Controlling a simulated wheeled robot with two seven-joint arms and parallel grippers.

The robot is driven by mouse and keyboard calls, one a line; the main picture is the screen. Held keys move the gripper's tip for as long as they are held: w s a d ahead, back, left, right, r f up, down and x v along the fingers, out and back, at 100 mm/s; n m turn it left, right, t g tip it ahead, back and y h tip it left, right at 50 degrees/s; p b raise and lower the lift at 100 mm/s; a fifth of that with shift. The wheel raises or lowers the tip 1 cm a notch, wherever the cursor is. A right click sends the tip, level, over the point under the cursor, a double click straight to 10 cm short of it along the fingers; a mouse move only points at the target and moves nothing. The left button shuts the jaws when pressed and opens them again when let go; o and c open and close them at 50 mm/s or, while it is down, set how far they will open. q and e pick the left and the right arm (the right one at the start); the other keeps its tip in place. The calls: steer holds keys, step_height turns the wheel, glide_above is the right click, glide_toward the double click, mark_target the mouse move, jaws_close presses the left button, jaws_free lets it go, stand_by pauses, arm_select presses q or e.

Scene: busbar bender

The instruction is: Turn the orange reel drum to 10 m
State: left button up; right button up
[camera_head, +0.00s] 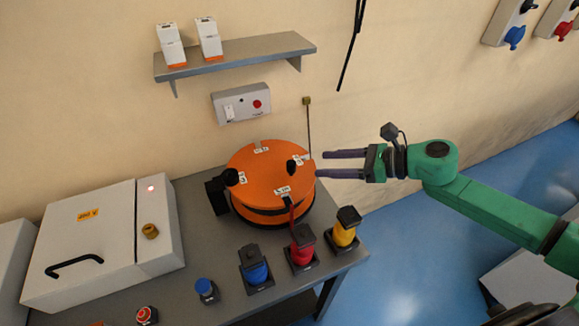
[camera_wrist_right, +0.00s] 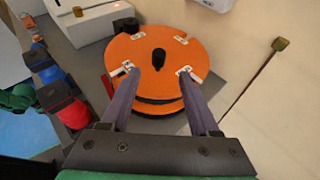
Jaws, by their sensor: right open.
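The orange reel drum (camera_head: 265,174) lies flat on the grey table, with several white labels on its top; their text is too small to read surely. A black knob (camera_head: 292,168) stands up near the right rim of the drum. My right gripper (camera_head: 320,164) is open and empty, level, its two purple fingers pointing left at the drum's right edge. In the right wrist view the knob (camera_wrist_right: 158,57) stands just beyond and between the fingertips (camera_wrist_right: 158,74), with a gap to each. Whether the fingers touch the drum I cannot tell. My left gripper is not in view.
Blue, red and yellow connectors (camera_head: 302,246) stand along the table's front right. A grey box (camera_head: 95,250) with a black handle is at left. A wall shelf (camera_head: 240,55) and a control box (camera_head: 241,104) are behind. A thin brass-tipped rod (camera_head: 308,125) rises behind the drum.

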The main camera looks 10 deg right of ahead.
mark_target(292, 162)
steer(key=p+x, duration=0.1)
steer(key=x, duration=0.2)
steer(key=p+x, duration=0.1)
steer(key=x, duration=0.2)
steer(key=p+x, duration=0.1)
steer(key=x, duration=0.3)
steer(key=shift+r+p, duration=0.3)
steer(key=shift+p, duration=0.05)
steer(key=shift+w+a+f, duration=0.1)
steer(key=shift+a+f, duration=0.15)
steer(key=shift+d, duration=0.1)
jaws_close()
stand_by(0.4)
